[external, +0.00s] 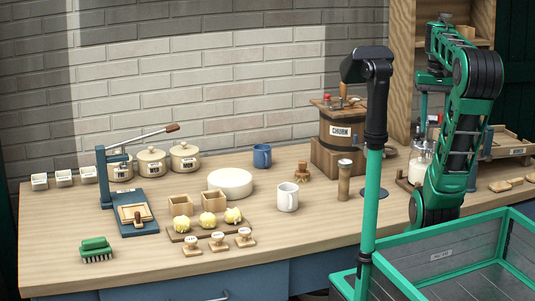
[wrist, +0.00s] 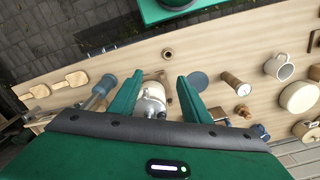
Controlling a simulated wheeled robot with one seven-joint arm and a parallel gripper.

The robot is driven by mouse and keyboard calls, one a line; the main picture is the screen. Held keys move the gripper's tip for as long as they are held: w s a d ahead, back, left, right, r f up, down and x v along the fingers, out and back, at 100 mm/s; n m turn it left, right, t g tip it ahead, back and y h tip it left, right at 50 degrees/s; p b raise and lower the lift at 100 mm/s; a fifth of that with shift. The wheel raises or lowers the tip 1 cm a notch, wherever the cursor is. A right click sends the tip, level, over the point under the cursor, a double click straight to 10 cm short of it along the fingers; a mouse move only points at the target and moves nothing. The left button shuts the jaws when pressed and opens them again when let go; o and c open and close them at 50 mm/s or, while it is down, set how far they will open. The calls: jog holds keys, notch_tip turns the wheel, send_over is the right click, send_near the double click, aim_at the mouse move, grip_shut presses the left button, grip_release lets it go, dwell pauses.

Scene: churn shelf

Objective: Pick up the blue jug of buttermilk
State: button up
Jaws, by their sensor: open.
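A small blue jug (external: 262,155) with a handle stands upright at the back of the wooden counter, left of the churn. A bit of blue near the lower right of the wrist view (wrist: 262,130) seems to be the same jug, partly hidden by my gripper's body. My gripper (wrist: 158,80) is open, with its two green fingers spread. A whitish jar (wrist: 152,100) shows between the fingers; I cannot tell how far below them it is.
A white mug (external: 288,198) and a wooden pestle-like cylinder (external: 344,180) stand between the jug and my arm. The churn (external: 340,130) is behind. A white cheese wheel (external: 230,183) sits left of the jug. A green-rimmed crate (external: 440,256) is in front.

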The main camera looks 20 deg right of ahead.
jog(key=w+a+r+n, duration=0.15)
jog(key=w+n, duration=0.25)
jog(key=w, duration=0.4)
jog(key=n+t+y, duration=0.1)
jog(key=n+t, duration=0.1)
jog(key=n, duration=1.6)
send_over(266, 154)
jog(key=s, duration=0.1)
notch_tip(266, 154, down, 3)
jog(key=f, duration=1.5)
jog(key=shift+w+d, duration=0.1)
jog(key=shift+w, duration=0.1)
jog(key=shift+w+f, duration=0.15)
jog(key=shift+f, duration=0.95)
jog(key=shift+w+f, duration=0.2)
jog(key=shift+f, duration=0.85)
jog(key=shift+w+f, duration=0.15)
jog(key=shift+f, duration=0.95)
grip_shut()
jog(key=shift+r, duration=0.2)
